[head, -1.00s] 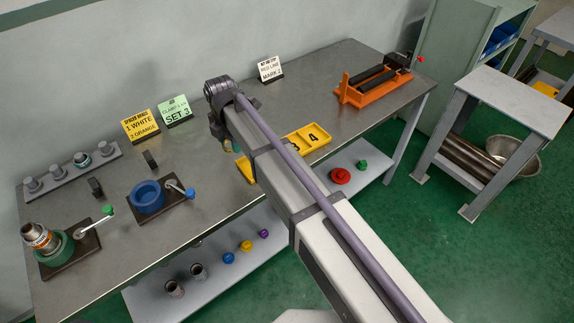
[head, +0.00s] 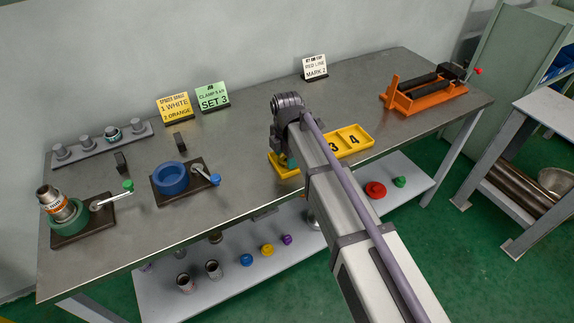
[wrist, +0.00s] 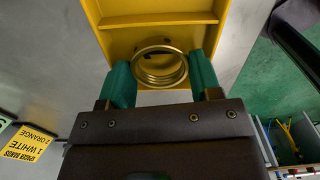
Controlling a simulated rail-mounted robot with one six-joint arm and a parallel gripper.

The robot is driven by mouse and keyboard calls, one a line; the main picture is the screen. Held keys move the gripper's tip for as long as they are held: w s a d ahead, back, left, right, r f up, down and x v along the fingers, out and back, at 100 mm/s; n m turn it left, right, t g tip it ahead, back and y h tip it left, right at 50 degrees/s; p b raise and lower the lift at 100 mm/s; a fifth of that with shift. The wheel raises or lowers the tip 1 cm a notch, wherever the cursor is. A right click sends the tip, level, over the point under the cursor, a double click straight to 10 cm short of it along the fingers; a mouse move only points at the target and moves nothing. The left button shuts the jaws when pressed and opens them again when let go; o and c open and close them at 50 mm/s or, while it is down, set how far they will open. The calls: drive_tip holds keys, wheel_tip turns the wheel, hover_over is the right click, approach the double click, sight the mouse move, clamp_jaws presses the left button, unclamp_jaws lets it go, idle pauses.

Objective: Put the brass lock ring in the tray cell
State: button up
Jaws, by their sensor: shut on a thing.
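The brass lock ring (wrist: 160,66) sits between the two green fingertips of my gripper (wrist: 161,74) in the wrist view. My gripper is shut on it, one finger at each side. Behind the ring is a cell of the yellow tray (wrist: 123,42); I cannot tell whether the ring touches the cell floor. In the head view, my gripper (head: 291,163) is low at the left end of the yellow tray (head: 277,172). My arm hides part of the tray, and the ring cannot be made out there. Cells marked 3 and 4 show to the right.
A blue ring vise (head: 171,179) and a green one (head: 66,219) with a pipe stand left on the bench. An orange vise (head: 425,97) is at the back right. Sign cards stand along the back. Bench around the tray is mostly clear.

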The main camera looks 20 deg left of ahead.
drive_tip(key=shift+f+p, duration=0.3)
drive_tip(key=shift+c, duration=0.4)
drive_tip(key=shift+f, duration=0.2)
drive_tip(key=o, duration=0.8)
drive_tip(key=shift+r, duration=0.15)
wheel_tip(320, 180, up, 12)
drive_tip(key=p, duration=1.2)
